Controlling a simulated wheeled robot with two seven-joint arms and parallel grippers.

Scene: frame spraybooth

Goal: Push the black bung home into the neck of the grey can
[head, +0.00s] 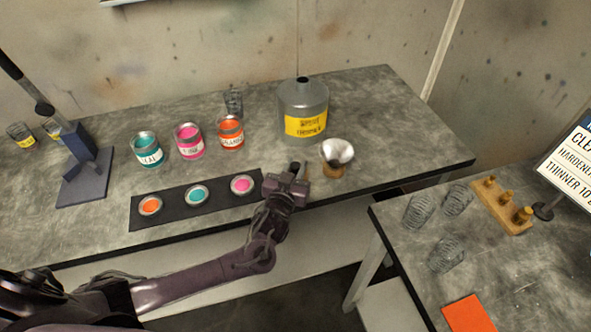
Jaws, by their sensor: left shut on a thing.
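The grey can (303,112) stands upright near the back of the grey table, with a yellow label on its front. Its short neck (302,80) shows a dark top with no gripper near it. My left gripper (294,175) is near the table's front edge, in front of the can and apart from it. It is shut on a small dark piece that looks like the black bung (294,167); the fingers partly hide it. My right gripper is not in view.
A silver bowl-shaped piece on a brass-coloured base (335,169) stands right of my gripper. Teal (147,150), pink (188,142) and orange (231,133) tins stand left of the can. A black mat (172,211) holds lids. A second table (400,257) is at right.

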